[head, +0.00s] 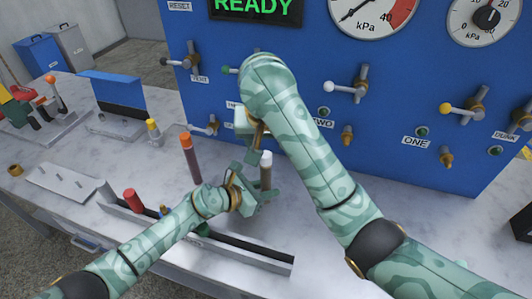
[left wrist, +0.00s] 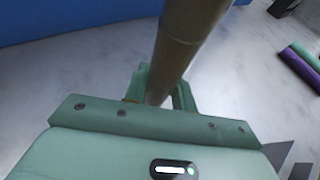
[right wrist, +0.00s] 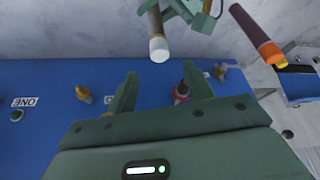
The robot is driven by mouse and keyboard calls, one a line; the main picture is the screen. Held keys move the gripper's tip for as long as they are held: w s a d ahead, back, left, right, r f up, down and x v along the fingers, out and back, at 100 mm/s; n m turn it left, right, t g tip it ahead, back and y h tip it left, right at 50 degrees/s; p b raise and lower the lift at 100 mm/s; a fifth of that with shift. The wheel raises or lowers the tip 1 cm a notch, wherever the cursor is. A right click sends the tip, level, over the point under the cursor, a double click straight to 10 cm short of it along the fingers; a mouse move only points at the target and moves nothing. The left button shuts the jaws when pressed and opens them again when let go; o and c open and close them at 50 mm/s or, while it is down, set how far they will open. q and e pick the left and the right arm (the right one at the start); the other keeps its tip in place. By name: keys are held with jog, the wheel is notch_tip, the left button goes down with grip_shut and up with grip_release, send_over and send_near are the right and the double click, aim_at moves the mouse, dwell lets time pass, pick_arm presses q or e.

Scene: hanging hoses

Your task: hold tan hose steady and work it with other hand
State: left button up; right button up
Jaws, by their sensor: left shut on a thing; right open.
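The tan hose (head: 266,172) stands roughly upright above the bench, with a white end at its top. My left gripper (head: 250,192) is shut around it below that end; the hose also runs up between the fingers in the left wrist view (left wrist: 187,35). My right gripper (head: 248,124) is near the blue panel, above and left of the hose end, partly hidden by my right arm. In the right wrist view its fingers (right wrist: 160,90) are spread and empty. The tan hose (right wrist: 156,25) lies beyond them there, its white end apart from the fingers.
An orange-tipped purple-brown hose (head: 191,160) stands left of the tan one. The blue panel (head: 405,95) behind carries valve handles (head: 345,90), brass fittings (head: 347,136) and labels. A long trough (head: 235,250) and a red cylinder (head: 133,200) are on the bench.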

aim_at(266, 153)
jog(key=x, duration=0.9)
jog(key=shift+w+f, duration=0.15)
jog(key=shift+f, duration=0.05)
jog(key=c, duration=1)
